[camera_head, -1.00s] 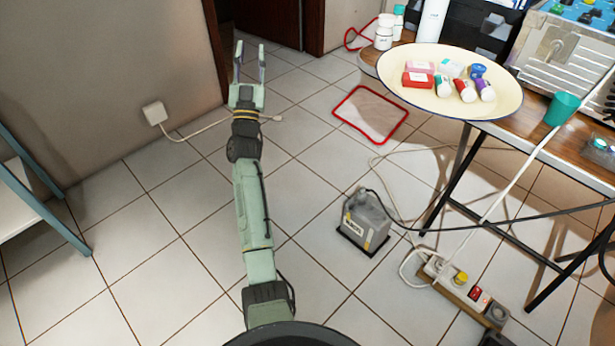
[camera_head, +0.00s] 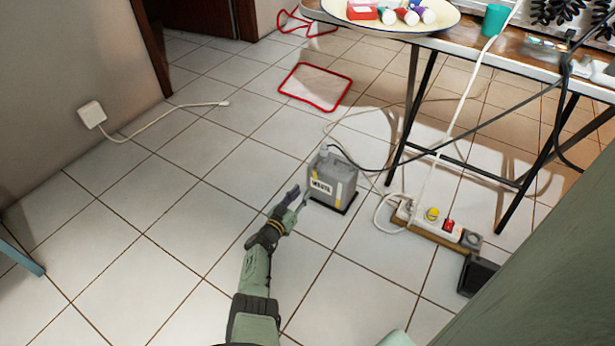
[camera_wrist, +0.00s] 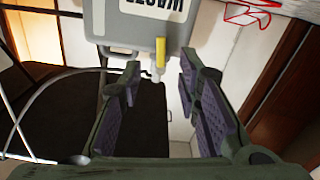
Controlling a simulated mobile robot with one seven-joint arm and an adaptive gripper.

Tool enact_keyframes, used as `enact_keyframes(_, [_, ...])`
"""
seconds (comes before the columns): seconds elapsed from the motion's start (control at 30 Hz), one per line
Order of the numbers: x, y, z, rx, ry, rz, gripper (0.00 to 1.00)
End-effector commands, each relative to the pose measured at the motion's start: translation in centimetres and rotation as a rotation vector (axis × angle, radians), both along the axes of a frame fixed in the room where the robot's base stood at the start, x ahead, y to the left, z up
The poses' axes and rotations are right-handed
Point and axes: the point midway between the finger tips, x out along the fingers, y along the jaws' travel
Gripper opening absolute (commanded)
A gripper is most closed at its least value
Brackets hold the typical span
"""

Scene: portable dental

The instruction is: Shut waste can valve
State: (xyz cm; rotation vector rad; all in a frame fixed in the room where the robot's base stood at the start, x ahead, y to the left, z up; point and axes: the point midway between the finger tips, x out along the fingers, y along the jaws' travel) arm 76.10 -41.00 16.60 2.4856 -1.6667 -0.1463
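The grey waste can (camera_head: 330,184) stands on the floor in the head view, with a white label on its front. In the wrist view the waste can (camera_wrist: 128,24) is at the top, its label upside down. A narrow yellow piece, apparently the valve (camera_wrist: 160,54), shows at the can's edge with a pale tip below it. My gripper (camera_head: 295,197) is just left of the can in the head view. In the wrist view my gripper (camera_wrist: 160,84) is open and empty, and the yellow piece lies beyond the gap between its fingers. Contact cannot be seen.
A dark hose (camera_head: 370,168) runs from the can's top toward the table (camera_head: 470,50). A power strip (camera_head: 437,224) and cables lie to the can's right, near the table legs. A red-edged mat (camera_head: 315,87) lies behind.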

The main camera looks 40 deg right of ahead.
Motion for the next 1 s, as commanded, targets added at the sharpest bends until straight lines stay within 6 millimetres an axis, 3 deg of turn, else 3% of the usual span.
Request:
enact_keyframes(0.2, [1.7, -4.1, -0.7, 0.0, -0.003, -0.001, 0.31])
enact_keyframes(0.4, [2.8, -6.5, -0.4, 0.0, -0.002, 0.002, 0.31])
enact_keyframes(0.87, [3.2, -7.5, 0.0, 0.0, 0.0, 0.004, 0.31])
enact_keyframes(1.0, [3.2, -7.5, 0.0, 0.0, 0.0, 0.004, 0.21])
